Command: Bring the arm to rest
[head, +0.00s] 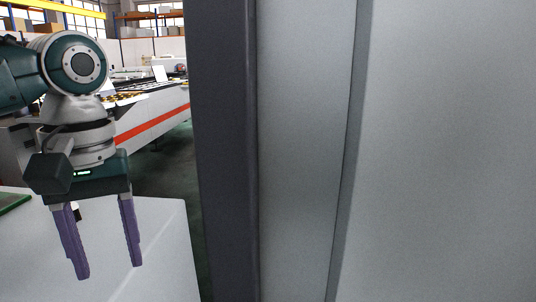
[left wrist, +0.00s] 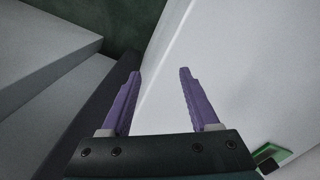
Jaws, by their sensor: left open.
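My left arm (head: 75,90) comes in from the left in the head view. Its gripper (head: 109,272) points down with two purple fingers spread apart and nothing between them. It hangs over or in front of a white surface (head: 165,235); the exact height above it I cannot tell. In the left wrist view the left gripper (left wrist: 159,72) also shows open and empty, with the white surface (left wrist: 230,60) beyond the fingers. My right gripper is not in view.
A large grey panel (head: 440,150) with a dark edge (head: 222,150) fills the right side, close by. A green item (head: 14,202) lies on the white surface at far left; a green item shows in the wrist view (left wrist: 272,155). A long bench with an orange stripe (head: 155,122) stands behind.

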